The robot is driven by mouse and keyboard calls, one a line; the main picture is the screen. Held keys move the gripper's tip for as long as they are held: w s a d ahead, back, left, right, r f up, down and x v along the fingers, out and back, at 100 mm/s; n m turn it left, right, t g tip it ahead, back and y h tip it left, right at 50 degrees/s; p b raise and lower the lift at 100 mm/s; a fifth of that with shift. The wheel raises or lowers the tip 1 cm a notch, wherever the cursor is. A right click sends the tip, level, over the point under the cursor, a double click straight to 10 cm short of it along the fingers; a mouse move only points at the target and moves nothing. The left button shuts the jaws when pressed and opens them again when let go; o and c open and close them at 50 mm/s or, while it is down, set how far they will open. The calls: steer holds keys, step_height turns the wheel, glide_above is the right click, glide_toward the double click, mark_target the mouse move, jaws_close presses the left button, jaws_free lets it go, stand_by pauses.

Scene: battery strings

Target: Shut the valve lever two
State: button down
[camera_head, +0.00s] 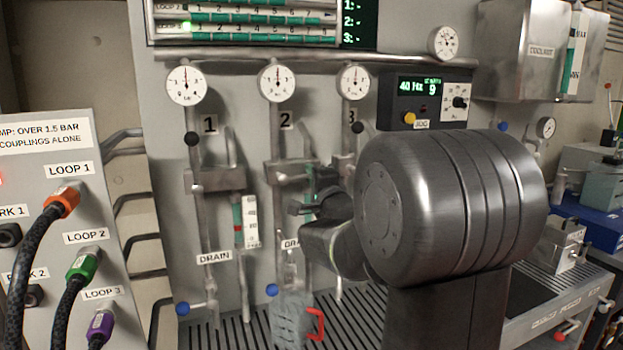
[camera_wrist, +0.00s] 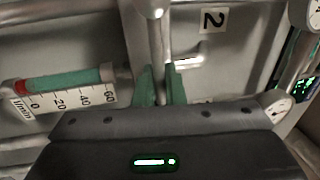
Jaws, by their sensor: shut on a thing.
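My gripper (camera_head: 322,186) is beside the valve on line 2 (camera_head: 285,172), to its right in the head view. In the wrist view its two green fingers (camera_wrist: 161,86) are closed on a grey metal bar, valve lever two (camera_wrist: 157,42). The lever runs from the top of that view down between the fingers. Its gripped end is hidden by my gripper's dark body. In the head view my arm hides much of the lever, so its exact angle is hard to tell. The label 2 (camera_head: 286,121) is above, also visible in the wrist view (camera_wrist: 213,19).
A flow meter (camera_head: 250,222) is left of my gripper. A clear jug with a red handle (camera_head: 317,324) stands below on the slatted grate. Blue drain knobs (camera_head: 271,290) stick out low.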

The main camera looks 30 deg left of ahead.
steer(key=shift+f+m, duration=0.25)
steer(key=shift+m, duration=0.15)
steer(key=c, duration=1.6)
jaws_free()
steer(key=shift+c, duration=0.2)
steer(key=b+v, duration=0.3)
steer(key=v, duration=1.1)
steer(key=shift+a, duration=0.15)
steer(key=p+x, duration=0.2)
steer(key=x, duration=1.2)
steer(key=shift+r+p, duration=0.1)
steer(key=shift+p, duration=0.3)
steer(key=shift+s+d, duration=0.1)
steer(key=shift+d, duration=0.15)
